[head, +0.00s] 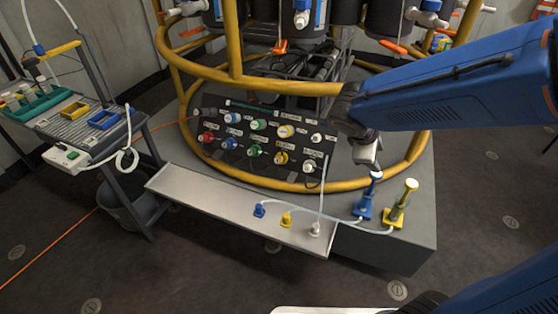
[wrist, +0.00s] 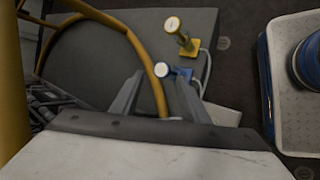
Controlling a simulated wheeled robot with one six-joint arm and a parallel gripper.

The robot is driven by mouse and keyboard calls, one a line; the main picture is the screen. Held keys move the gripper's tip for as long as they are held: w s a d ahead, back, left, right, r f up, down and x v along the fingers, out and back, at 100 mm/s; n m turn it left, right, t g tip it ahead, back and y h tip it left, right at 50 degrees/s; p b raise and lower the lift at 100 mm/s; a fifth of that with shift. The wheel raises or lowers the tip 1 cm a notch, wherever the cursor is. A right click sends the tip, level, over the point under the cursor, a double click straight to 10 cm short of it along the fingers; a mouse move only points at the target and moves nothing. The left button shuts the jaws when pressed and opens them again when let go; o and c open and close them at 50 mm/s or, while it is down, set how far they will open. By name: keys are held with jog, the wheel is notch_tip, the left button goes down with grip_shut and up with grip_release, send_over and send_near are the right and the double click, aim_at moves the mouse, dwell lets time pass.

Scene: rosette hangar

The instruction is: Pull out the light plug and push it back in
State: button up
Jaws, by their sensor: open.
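A dark panel (head: 225,147) with rows of coloured round plugs and small white labels stands inside the yellow ring frame. The labels are too small to read, so I cannot tell which plug is the light plug. A white plug (head: 309,167) sits at the panel's lower right, and another white one (head: 316,137) sits above it. My gripper (head: 367,154) is in front of and to the right of the panel, apart from the plugs. In the wrist view my gripper (wrist: 158,76) has its fingers spread with nothing between them; no panel plug shows clearly there.
A ledge (head: 205,193) below the panel bears a blue plug (head: 260,210), a yellow plug (head: 286,220) and a white plug (head: 315,229). Blue (head: 367,198) and yellow (head: 402,205) upright handles stand on the platform. The yellow rail (head: 350,184) curves near my gripper.

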jog(key=w+a+f+n+t, duration=0.2)
jog(key=w+a+f+n, duration=0.1)
jog(key=w+a+n, duration=0.3)
jog(key=n+t+y, duration=0.2)
jog(key=n+t, duration=0.3)
jog(key=n, duration=0.7)
send_near(277, 160)
jog(key=shift+w+d+f, duration=0.1)
jog(key=shift+w+f, duration=0.2)
jog(key=shift+w, duration=0.3)
jog(key=shift+x, duration=4.5)
jog(key=shift+s+d+f, duration=0.1)
jog(key=shift+d, duration=0.05)
jog(key=shift+c, duration=0.5)
